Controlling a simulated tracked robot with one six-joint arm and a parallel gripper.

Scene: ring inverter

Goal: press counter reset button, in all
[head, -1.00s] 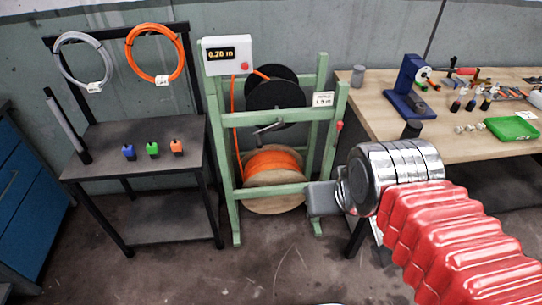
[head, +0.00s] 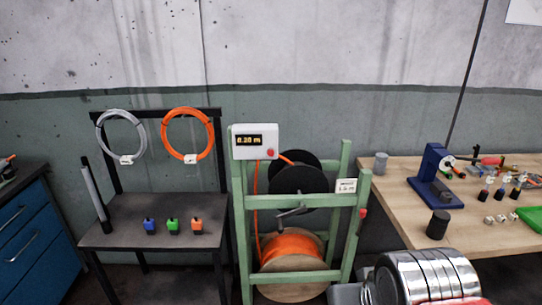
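The counter is a white box (head: 255,142) on the upper left of the green reel frame (head: 241,215) in the head view. Its dark display shows a reading that looks like 0.20 m. The red reset button (head: 270,153) is on the lower right of its face, unobstructed. My gripper (head: 348,294) is low in the picture, right of the frame's base, well below and to the right of the button and apart from it. Only part of it shows at the bottom edge, so its finger opening cannot be made out.
The frame holds a black reel (head: 298,180) and an orange cable spool (head: 291,250). A dark stand (head: 150,240) with cable coils and small coloured blocks is at left. A wooden workbench (head: 400,190) with tools is at right. Blue drawers (head: 25,240) stand far left.

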